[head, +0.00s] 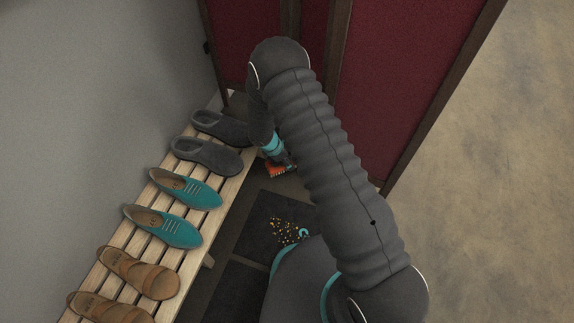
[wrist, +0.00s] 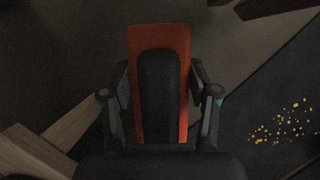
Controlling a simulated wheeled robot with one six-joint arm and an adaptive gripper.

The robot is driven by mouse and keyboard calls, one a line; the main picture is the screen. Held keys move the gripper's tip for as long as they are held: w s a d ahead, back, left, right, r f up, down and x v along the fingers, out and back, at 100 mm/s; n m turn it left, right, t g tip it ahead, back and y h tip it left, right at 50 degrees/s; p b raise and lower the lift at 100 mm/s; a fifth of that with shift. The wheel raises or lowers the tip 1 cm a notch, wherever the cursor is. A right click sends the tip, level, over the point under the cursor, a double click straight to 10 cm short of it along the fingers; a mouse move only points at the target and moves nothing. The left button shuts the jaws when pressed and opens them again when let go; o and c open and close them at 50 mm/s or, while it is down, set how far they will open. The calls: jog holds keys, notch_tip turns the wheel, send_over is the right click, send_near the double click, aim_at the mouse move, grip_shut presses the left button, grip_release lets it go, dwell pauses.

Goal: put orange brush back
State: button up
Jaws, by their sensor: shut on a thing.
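The orange brush (wrist: 180,45) is between the two fingers of my gripper (wrist: 160,100) in the wrist view. Its body is orange with a dark raised part along the middle. My gripper is shut on it. In the head view the brush (head: 280,170) shows as a small orange patch below my gripper (head: 279,158), just right of the shoe bench and low near the dark floor. My arm hides part of that area, and I cannot tell whether the brush touches the floor.
A slatted wooden bench (head: 233,187) with grey, teal and brown pairs of shoes stands at left. Dark mats (head: 262,222) lie beside it, with scattered yellow and orange crumbs (head: 290,232). Dark red panels (head: 385,90) stand behind my arm. Open floor (head: 490,190) lies at right.

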jog(key=shift+d+f+b, duration=0.1)
jog(key=shift+f+b, duration=0.25)
jog(key=shift+f, duration=1.65)
jog(key=shift+f, duration=0.1)
jog(key=shift+f, duration=0.15)
jog(key=o, duration=1.3)
jog(key=shift+o, duration=0.2)
jog(key=shift+r, duration=0.35)
jog(key=p+v, duration=0.2)
jog(key=v, duration=0.9)
jog(key=shift+r, duration=0.4)
